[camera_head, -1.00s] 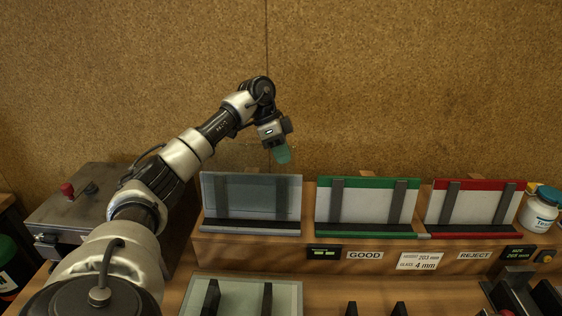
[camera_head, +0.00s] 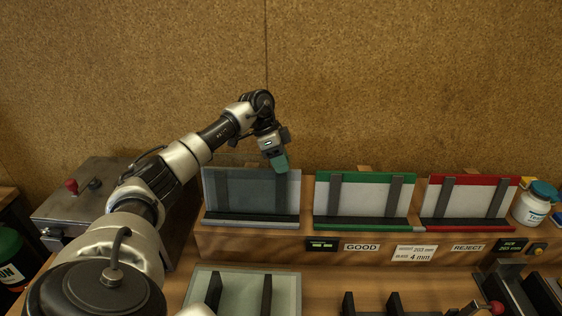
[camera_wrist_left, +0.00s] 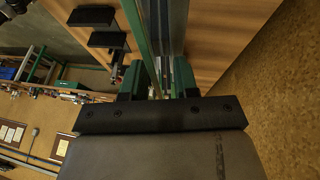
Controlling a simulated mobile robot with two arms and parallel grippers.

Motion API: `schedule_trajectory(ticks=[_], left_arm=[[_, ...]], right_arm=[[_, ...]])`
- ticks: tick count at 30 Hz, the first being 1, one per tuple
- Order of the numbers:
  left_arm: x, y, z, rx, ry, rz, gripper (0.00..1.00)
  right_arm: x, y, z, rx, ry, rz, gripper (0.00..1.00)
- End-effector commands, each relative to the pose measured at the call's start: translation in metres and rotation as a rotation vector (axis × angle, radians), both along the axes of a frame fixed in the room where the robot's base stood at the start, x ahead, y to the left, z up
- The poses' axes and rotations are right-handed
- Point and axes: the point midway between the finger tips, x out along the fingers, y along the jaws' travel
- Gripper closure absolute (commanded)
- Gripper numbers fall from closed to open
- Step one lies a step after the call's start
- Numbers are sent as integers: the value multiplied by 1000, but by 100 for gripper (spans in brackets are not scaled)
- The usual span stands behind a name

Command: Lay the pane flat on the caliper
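A bluish clear pane (camera_head: 251,190) leans upright in the leftmost slot of the wooden rack, in front of two dark bars. My left gripper (camera_head: 280,163) has teal fingertips and is at the pane's top edge, near its right corner. In the left wrist view the two fingers (camera_wrist_left: 157,78) stand apart, with a thin upright edge running between them. Contact with the pane cannot be made out. A device with dark jaws (camera_head: 512,287), perhaps the caliper, is at the lower right, partly cut off. My right gripper is not in view.
The rack also has a green-framed slot (camera_head: 365,178) marked GOOD and a red-framed slot (camera_head: 470,180) marked REJECT. A pale plate (camera_head: 240,291) with two dark bars lies in front. A white jar (camera_head: 535,203) stands at right, a grey metal box (camera_head: 85,212) at left.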

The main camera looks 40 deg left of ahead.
Motion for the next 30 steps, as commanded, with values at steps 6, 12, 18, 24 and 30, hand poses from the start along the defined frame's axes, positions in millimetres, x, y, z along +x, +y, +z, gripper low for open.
schedule_trajectory(ticks=[6, 12, 18, 24, 30], left_arm=[[0, 0, -3, -1, -1, 0, 70], [-1, 7, 9, 1, -7, 2, 70], [-2, 21, 44, 0, -7, 2, 70], [-6, 35, 81, -2, -4, 1, 70], [-8, 41, 94, -1, -1, 0, 70]], right_arm=[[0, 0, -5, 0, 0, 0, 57], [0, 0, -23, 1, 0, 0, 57], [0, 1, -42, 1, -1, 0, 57], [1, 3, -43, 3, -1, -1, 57], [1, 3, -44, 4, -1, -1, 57]])
